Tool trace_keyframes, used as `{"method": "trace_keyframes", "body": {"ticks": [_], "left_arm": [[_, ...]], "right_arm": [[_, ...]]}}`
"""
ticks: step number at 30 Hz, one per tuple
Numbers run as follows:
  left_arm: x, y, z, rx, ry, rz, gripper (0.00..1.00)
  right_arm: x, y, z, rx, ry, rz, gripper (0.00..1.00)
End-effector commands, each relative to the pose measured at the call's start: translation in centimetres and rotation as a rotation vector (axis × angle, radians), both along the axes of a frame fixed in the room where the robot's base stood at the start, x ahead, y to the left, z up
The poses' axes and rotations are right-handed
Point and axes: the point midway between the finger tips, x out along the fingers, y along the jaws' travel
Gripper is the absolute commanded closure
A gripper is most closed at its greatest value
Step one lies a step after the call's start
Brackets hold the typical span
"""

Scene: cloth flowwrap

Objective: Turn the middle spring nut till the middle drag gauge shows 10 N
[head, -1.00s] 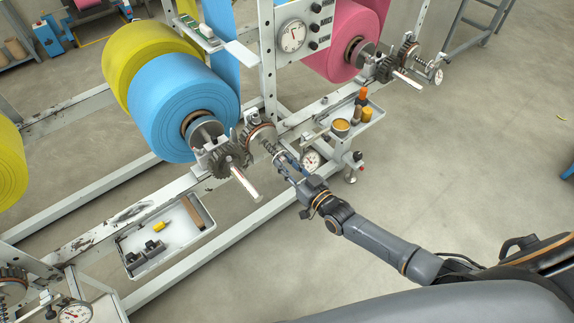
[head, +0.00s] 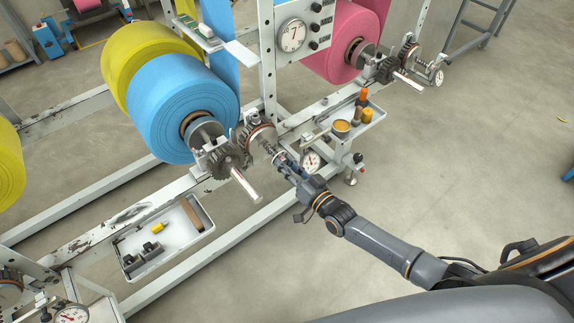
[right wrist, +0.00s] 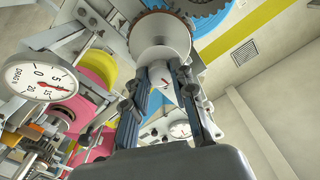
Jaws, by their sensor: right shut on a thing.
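The middle brake, with its toothed brown-rimmed disc (head: 258,141), stands right of the blue roll's shaft. My right gripper (head: 281,160) is at the end of the spring spindle in front of this disc. In the right wrist view its two blue-padded fingers (right wrist: 160,85) are shut around the pale round spring nut (right wrist: 159,73), below a large metal disc (right wrist: 160,38). The middle drag gauge (head: 310,161) sits just right of the gripper; its needle is too small to read there. A drag dial marked in N (right wrist: 41,82) with a red needle shows in the right wrist view. My left gripper is out of view.
A tray (head: 375,117) with an orange-topped bottle and a yellow tin (head: 341,126) is close behind the gauge. Another tray (head: 195,238) with small parts hangs at lower left. The toothed wheel and shaft end (head: 246,186) jut out left of my gripper.

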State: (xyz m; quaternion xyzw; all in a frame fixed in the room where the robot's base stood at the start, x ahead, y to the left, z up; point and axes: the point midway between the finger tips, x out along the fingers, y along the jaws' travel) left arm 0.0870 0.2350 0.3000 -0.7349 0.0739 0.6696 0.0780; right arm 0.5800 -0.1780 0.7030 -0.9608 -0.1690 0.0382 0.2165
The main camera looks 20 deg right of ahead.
Motion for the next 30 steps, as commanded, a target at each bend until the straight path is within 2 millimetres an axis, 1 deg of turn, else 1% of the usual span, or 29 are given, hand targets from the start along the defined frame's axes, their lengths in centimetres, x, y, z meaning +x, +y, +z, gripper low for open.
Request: {"method": "trace_keyframes", "body": {"ticks": [2, 3, 5, 6, 15, 19, 23, 30], "left_arm": [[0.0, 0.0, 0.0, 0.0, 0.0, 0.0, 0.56], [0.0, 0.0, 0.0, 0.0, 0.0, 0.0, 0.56], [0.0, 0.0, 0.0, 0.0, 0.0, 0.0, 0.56], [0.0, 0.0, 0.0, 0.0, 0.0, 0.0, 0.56], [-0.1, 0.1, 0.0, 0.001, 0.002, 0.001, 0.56], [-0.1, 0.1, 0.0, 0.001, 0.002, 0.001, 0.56], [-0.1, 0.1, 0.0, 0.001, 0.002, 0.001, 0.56], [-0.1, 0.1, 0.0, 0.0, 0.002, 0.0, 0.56]], "right_arm": [[0.0, 0.0, 0.0, -0.001, 0.0, 0.0, 1.0], [0.0, 0.0, 0.0, -0.001, 0.0, 0.0, 0.73], [0.0, 0.0, 0.0, -0.001, 0.0, -0.001, 0.61], [0.0, 0.0, 0.0, -0.001, 0.0, -0.001, 0.52], [0.0, 0.0, 0.0, -0.001, 0.0, 0.0, 0.52], [-0.9, -0.4, -0.2, -0.002, 0.003, 0.0, 0.52], [-3.1, -1.1, -0.2, -0.002, 0.004, 0.0, 0.52], [-7.9, -2.9, -0.2, -0.002, 0.004, 0.0, 0.52]]}}
